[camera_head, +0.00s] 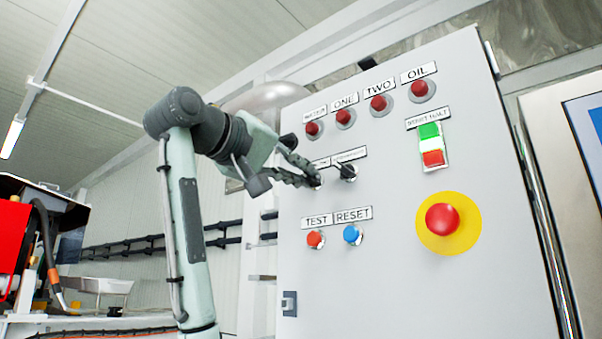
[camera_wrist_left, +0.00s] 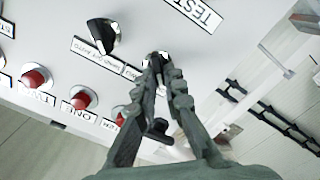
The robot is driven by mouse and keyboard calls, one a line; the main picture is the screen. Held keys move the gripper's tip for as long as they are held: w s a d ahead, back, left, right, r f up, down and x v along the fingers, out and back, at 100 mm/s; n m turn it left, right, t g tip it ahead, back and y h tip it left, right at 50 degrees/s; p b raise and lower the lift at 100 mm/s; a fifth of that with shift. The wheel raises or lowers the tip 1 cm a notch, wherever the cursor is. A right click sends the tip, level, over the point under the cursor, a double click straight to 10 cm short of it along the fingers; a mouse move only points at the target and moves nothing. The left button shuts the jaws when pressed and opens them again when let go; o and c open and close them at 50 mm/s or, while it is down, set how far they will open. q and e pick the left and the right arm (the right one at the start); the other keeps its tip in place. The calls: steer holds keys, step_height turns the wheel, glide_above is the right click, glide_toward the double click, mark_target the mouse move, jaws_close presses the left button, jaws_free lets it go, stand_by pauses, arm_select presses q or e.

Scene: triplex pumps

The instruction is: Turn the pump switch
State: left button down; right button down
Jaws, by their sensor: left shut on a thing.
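A grey control cabinet (camera_head: 390,265) faces me with two rotary switches in its middle row. My left gripper (camera_head: 311,179) comes in from the left and is shut on the left switch, whose knob is mostly hidden by the fingers. In the left wrist view the fingertips (camera_wrist_left: 160,63) are close together at that knob, in front of the panel. The right rotary switch (camera_head: 347,172) is black and free; it also shows in the left wrist view (camera_wrist_left: 103,36). My right gripper is not in view.
Red lamps (camera_head: 378,103) run above the switches. A red TEST button (camera_head: 315,239) and a blue RESET button (camera_head: 352,234) sit below. A green and red button block (camera_head: 431,145) and a red emergency stop (camera_head: 443,219) on yellow are to the right.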

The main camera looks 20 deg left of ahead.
arm_select(q)
steer(key=shift+r, duration=0.1)
stand_by(0.4)
steer(key=c, duration=1.6)
jaws_free()
steer(key=shift+s, duration=0.15)
steer(key=v, duration=1.2)
